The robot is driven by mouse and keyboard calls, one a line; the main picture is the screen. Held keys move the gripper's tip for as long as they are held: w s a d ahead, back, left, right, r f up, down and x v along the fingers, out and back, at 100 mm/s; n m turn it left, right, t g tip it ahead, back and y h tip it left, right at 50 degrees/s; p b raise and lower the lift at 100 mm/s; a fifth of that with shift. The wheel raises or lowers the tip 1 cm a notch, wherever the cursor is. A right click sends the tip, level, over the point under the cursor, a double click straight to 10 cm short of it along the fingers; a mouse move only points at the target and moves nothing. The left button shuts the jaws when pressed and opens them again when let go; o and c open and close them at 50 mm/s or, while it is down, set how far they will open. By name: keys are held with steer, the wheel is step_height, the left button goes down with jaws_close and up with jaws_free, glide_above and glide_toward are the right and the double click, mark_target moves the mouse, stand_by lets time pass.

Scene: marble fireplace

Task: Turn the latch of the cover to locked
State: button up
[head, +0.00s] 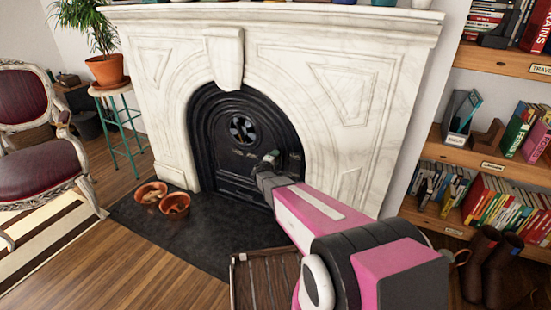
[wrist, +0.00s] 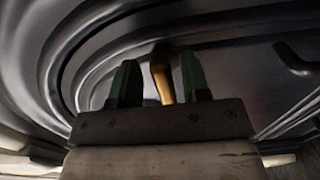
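The black metal cover (head: 225,165) fills the arch of the fireplace and has a round vent near its top. My gripper (head: 271,157) is in front of the cover's right side. In the wrist view, the two green fingers of my gripper (wrist: 159,75) are apart and point at the dark ringed metal. A brass latch handle (wrist: 163,82) stands between them, with gaps visible on both sides. The latch's base is in shadow, and I cannot make out the latch in the head view.
The white marble surround (head: 315,55) frames the cover. Two terracotta bowls (head: 175,205) sit on the dark hearth (head: 215,235) at the left. A wooden crate (head: 265,280) stands beneath my arm. A dark bar (wrist: 293,58) juts out right of my fingers.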

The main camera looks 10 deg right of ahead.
steer(key=shift+s, duration=0.1)
steer(key=v, duration=1)
steer(key=shift+s+a, duration=0.25)
steer(key=shift+s, duration=0.05)
steer(key=shift+r, duration=0.1)
steer(key=s+d+r+m+g, duration=0.3)
steer(key=s+d+m+g, duration=0.4)
steer(key=s+d+g, duration=0.5)
steer(key=s+a+r+m+g+y, duration=0.1)
steer(key=s+a+y, duration=0.2)
steer(key=s+y, duration=0.2)
steer(key=s+a+r+m+g+y, duration=0.1)
steer(key=s+a+y, duration=0.3)
steer(key=s, duration=0.6)
steer(key=shift+s+r+m+g+y, duration=0.2)
steer(key=shift+r+m+g+y, duration=0.1)
steer(key=shift+r+m+y, duration=0.5)
